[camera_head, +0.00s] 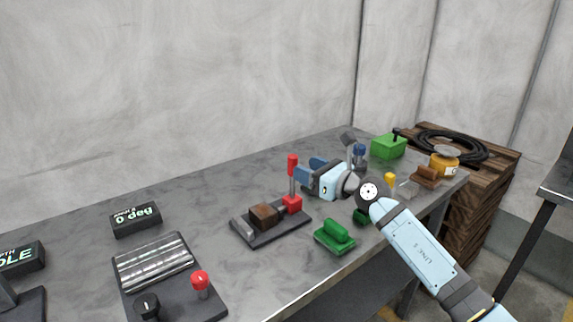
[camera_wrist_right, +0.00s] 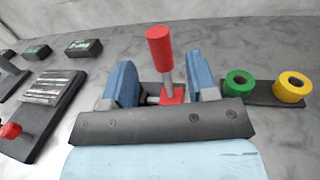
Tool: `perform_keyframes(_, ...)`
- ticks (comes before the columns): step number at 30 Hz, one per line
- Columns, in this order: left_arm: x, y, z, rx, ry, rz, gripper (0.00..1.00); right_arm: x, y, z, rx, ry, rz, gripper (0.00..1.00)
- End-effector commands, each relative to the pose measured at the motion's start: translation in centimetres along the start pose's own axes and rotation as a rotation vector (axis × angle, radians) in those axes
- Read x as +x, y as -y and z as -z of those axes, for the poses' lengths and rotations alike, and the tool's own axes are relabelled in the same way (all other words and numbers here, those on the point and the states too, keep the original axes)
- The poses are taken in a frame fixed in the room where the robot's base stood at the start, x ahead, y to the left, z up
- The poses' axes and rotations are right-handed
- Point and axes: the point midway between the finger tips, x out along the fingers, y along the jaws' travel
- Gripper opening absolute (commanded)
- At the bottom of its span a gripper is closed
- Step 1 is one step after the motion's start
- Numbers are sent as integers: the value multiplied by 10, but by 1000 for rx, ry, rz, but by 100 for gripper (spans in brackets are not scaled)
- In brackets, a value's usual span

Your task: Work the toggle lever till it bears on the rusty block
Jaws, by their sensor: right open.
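The toggle lever (camera_head: 292,178) stands upright with a red grip on a red base, at the right end of a dark clamp plate (camera_head: 268,238). The rusty block (camera_head: 264,216) sits on that plate, left of the lever base. In the right wrist view the lever's red grip (camera_wrist_right: 160,46) rises between the two blue fingers; the block is hidden there. My right gripper (camera_head: 308,171) is open, its fingers just right of the lever in the head view. I cannot tell whether either finger touches the lever. My left gripper is not in view.
A green-handled block (camera_head: 336,234) lies in front of my right gripper. A ribbed plate (camera_head: 153,263) with a red knob (camera_head: 200,281) is at left. Bare table separates the ribbed plate and clamp.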

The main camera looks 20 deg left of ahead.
Motion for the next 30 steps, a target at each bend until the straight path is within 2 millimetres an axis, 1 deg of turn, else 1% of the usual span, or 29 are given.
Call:
perform_keyframes(1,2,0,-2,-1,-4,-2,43,13,-1,2,2,2,-1,53)
perform_keyframes(3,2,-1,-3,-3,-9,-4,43,27,-1,2,4,2,-1,53)
perform_keyframes(6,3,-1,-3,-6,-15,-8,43,45,-1,1,3,2,-1,53)
perform_keyframes(9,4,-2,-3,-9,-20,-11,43,58,0,2,3,1,0,53)
perform_keyframes(12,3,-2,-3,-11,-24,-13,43,66,0,1,2,2,0,53)
perform_keyframes(15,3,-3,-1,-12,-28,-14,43,71,0,1,4,1,0,53)
perform_keyframes(23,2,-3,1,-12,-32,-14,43,72,0,0,3,1,1,53)
perform_keyframes(24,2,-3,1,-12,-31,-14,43,72,0,0,3,1,0,48)
perform_keyframes(26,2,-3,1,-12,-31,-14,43,72,0,0,3,1,0,34)
perform_keyframes(27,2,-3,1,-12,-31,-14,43,72,0,0,3,1,0,25)
perform_keyframes(29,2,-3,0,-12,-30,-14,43,72,0,0,3,1,0,11)
perform_keyframes(30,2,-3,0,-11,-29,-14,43,72,0,0,3,1,0,2)
